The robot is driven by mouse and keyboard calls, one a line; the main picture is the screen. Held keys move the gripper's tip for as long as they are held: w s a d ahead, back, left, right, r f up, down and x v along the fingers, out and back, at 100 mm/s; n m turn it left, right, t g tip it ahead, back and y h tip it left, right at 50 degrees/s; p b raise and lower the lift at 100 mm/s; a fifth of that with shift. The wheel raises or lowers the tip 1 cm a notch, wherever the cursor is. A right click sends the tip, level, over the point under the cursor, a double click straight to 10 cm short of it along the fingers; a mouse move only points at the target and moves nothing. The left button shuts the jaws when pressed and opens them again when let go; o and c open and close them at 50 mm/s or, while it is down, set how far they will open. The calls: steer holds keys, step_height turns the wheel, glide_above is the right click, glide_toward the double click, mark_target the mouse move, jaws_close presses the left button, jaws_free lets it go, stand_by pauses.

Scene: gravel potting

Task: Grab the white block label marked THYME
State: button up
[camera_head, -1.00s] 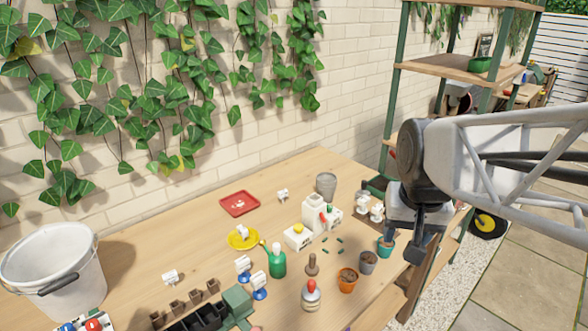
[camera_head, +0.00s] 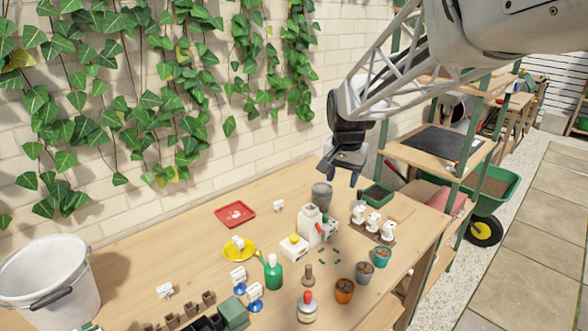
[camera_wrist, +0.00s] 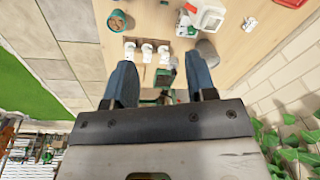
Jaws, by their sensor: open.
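Several small white block labels are in the head view; their lettering is too small to read, so I cannot tell which is THYME. One label (camera_head: 279,206) stands alone near the red tray, one (camera_head: 239,243) is on the yellow saucer, and one (camera_head: 165,291) is on the left of the table. Two labels (camera_head: 238,275) (camera_head: 254,292) are on blue stands. My gripper (camera_head: 341,174) is open and empty above the table's back right, near the grey cup. In the wrist view its blue fingers (camera_wrist: 162,80) are spread apart.
Three white pieces (camera_head: 373,223) sit in a row at right. Bare wood surrounds the lone label.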

steer(key=w+a+f+m, duration=0.1)
steer(key=w+a+f, duration=0.4)
steer(key=w, duration=0.4)
steer(key=w+a+f+m, duration=0.2)
steer(key=w+a+f, duration=0.25)
steer(key=w, duration=0.35)
steer(key=m+g, duration=0.1)
steer(key=m, duration=0.1)
glide_above(278, 201)
steer(key=f, duration=0.9)
steer(key=s+f, duration=0.1)
steer(key=f, duration=0.4)
steer(key=shift+d+f, duration=0.15)
steer(key=shift+f, duration=0.05)
steer(key=shift+w+f, duration=0.15)
steer(key=shift+f, duration=0.05)
steer(key=shift+f, duration=0.1)
steer(key=shift+f, duration=1.2)
steer(key=shift+f, duration=0.1)
steer(key=shift+w+f, duration=0.15)
steer(key=shift+f, duration=1.1)
steer(key=shift+w+f, duration=0.1)
steer(key=shift+f, duration=1.15)
